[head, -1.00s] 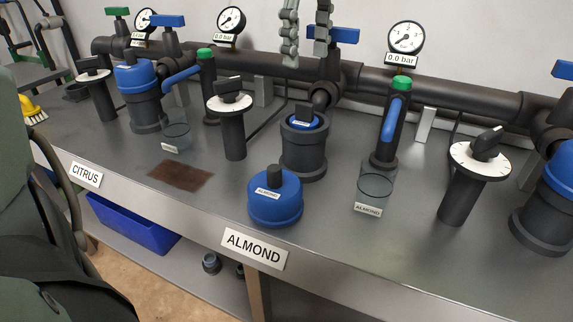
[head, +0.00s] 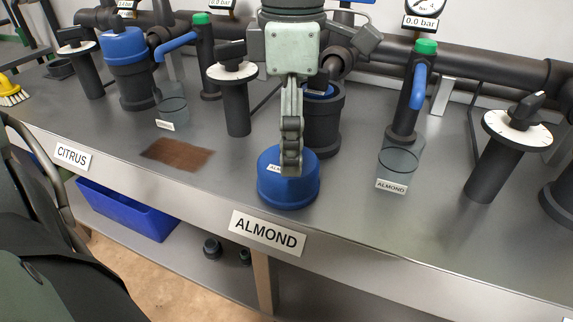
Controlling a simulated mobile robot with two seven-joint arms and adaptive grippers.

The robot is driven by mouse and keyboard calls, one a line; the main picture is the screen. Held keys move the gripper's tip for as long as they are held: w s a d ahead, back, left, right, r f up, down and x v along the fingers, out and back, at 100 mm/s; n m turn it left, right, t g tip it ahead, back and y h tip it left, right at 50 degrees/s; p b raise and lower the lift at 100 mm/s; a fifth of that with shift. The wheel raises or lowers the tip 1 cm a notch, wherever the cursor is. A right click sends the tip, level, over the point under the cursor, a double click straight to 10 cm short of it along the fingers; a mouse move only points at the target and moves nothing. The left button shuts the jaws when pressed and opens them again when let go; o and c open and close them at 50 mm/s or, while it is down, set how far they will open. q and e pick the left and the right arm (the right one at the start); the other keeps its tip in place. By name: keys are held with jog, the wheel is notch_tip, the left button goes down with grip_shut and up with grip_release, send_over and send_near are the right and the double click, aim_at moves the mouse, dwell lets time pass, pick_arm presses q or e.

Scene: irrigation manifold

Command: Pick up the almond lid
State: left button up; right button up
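The almond lid (head: 288,188) is a blue round cap with a small white label, resting on the bench front just behind the ALMOND plate. My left gripper (head: 291,165) comes down from the top, fingers pointing down at the lid's top. The near finger covers the lid's dark knob, so the knob is hidden. The fingers line up in depth, so I cannot see the gap between them or whether they grip the knob. My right gripper is out of view.
The black almond filter housing (head: 324,130) stands just behind the lid. A clear almond cup (head: 398,168) is to the right, below a blue-handled tap (head: 408,100). A brown patch (head: 178,154) marks the bench at left. A dial post (head: 236,105) stands behind left.

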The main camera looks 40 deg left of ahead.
pick_arm(q)
jog(key=f, duration=0.6)
jog(key=shift+a, duration=0.25)
jog(key=c, duration=1.1)
